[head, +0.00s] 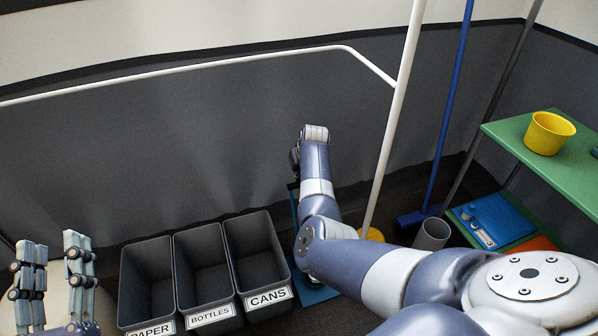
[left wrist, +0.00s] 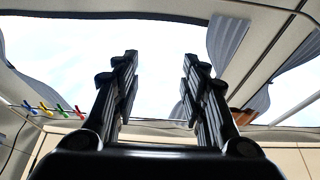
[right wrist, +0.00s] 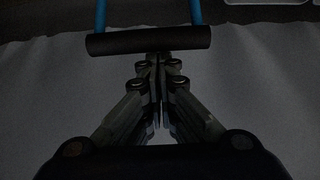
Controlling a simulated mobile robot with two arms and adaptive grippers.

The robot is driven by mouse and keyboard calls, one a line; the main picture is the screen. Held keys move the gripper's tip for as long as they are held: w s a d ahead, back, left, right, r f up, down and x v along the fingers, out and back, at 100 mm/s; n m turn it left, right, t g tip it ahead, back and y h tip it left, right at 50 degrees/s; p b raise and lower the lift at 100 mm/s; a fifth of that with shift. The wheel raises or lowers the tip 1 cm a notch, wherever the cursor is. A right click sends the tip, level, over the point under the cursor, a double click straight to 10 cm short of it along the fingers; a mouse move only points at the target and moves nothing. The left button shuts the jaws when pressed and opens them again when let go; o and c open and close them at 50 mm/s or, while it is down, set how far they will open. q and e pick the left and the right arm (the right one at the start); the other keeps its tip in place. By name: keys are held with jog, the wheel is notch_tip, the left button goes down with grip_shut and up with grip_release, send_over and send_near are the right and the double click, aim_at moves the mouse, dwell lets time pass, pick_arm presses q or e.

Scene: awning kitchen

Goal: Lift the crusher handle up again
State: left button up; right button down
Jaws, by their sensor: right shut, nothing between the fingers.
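The crusher handle shows in the right wrist view as a dark grip bar (right wrist: 120,43) between two blue arms. In the head view my right arm hides most of the crusher; a blue strip of its base (head: 317,294) shows beside the CANS bin. My right gripper (right wrist: 158,60) is shut and empty, its fingertips at the bar's near edge. I cannot tell whether they touch it. My left gripper (head: 58,262) is open and empty at the lower left of the head view. Its spread fingers also show in the left wrist view (left wrist: 160,75).
PAPER (head: 148,262), BOTTLES (head: 203,258) and CANS (head: 254,245) bins stand left of the crusher, looking empty. A white pole (head: 393,120), a blue broom (head: 447,120) and a grey cylinder (head: 432,234) stand to the right. A green shelf (head: 520,135) holds a yellow pot (head: 549,133).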

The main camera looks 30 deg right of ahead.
pick_arm(q)
jog(key=shift+f, duration=0.1)
pick_arm(e)
jog(key=p, duration=0.1)
jog(key=s+p, duration=0.2)
jog(key=shift+s+a+r+p, duration=0.1)
jog(key=shift+a+r+p, duration=0.15)
jog(key=shift+r+p, duration=0.1)
pick_arm(q)
jog(key=s+a+f+g+y, duration=0.1)
jog(key=f+g, duration=0.3)
jog(key=f, duration=0.4)
jog(key=s+a+f+g+y, duration=0.2)
jog(key=f+g, duration=0.3)
jog(key=f, duration=0.3)
jog(key=shift+f, duration=0.2)
pick_arm(e)
jog(key=shift+s+f, duration=0.1)
pick_arm(q)
jog(key=shift+s, duration=0.1)
jog(key=shift+a+g, duration=0.1)
jog(key=shift+g, duration=0.2)
